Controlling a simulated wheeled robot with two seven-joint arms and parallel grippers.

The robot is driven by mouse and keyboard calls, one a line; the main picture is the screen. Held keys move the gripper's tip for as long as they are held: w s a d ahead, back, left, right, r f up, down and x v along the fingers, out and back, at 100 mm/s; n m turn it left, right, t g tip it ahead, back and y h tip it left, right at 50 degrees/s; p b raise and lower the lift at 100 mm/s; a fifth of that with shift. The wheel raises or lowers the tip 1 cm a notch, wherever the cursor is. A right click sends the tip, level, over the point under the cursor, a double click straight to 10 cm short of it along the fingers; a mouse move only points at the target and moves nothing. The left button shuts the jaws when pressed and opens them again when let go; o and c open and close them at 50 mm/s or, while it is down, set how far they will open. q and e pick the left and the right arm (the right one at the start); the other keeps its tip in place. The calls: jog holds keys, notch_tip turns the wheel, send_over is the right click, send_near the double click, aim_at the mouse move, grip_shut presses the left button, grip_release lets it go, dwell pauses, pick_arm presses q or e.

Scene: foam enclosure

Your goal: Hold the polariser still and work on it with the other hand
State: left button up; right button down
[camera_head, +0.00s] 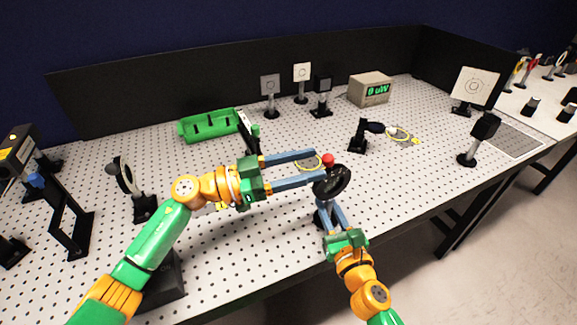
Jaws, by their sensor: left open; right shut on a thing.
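The polariser (339,184) is a round black mount with a red knob on top, standing on a post near the front edge of the perforated table. My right gripper (324,209) comes up from below and is shut on the polariser's lower part, around its post; the fingers hide some of the post and base. My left gripper (321,166) reaches in from the left and is open. Its two long blue fingers are spread, with their tips close to the polariser's upper left side and the red knob. I cannot tell whether they touch it.
A green tray (194,132) and a meter (370,89) stand at the back. Several post-mounted optics stand along the back and sides, with a black one (358,136) just beyond the polariser. A yellow ring (399,134) lies behind right.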

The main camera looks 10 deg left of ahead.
pick_arm(q)
jog(key=v, duration=0.7)
jog(key=shift+a, duration=0.3)
jog(key=shift+s, duration=0.1)
pick_arm(e)
jog(key=c, duration=0.7)
grip_release()
jog(key=shift+o, duration=0.2)
